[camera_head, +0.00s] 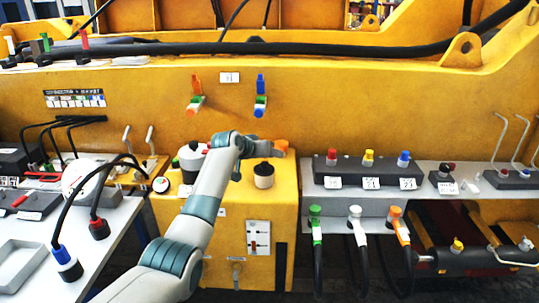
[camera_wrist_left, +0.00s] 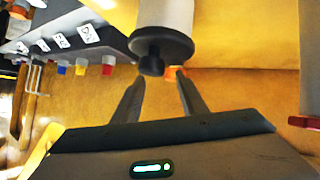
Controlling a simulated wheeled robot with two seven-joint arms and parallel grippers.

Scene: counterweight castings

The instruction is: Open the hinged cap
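My left arm reaches across the yellow block, and its gripper (camera_head: 260,149) is at the block's upper right part. In the left wrist view the two dark fingers of the left gripper (camera_wrist_left: 158,78) stand apart with nothing held. A white cylinder with a round black cap (camera_wrist_left: 162,45) and black knob is just beyond the fingertips, upside down in that view. A cream cup with a black top (camera_head: 263,175) stands below the gripper in the head view. An orange part (camera_head: 281,146) shows beside the gripper. I cannot tell which has the hinge. My right gripper is out of view.
A dark connector strip (camera_head: 345,171) lies on the grey shelf (camera_head: 330,193) at right. Plugs (camera_head: 195,95) stick out of the yellow wall above.

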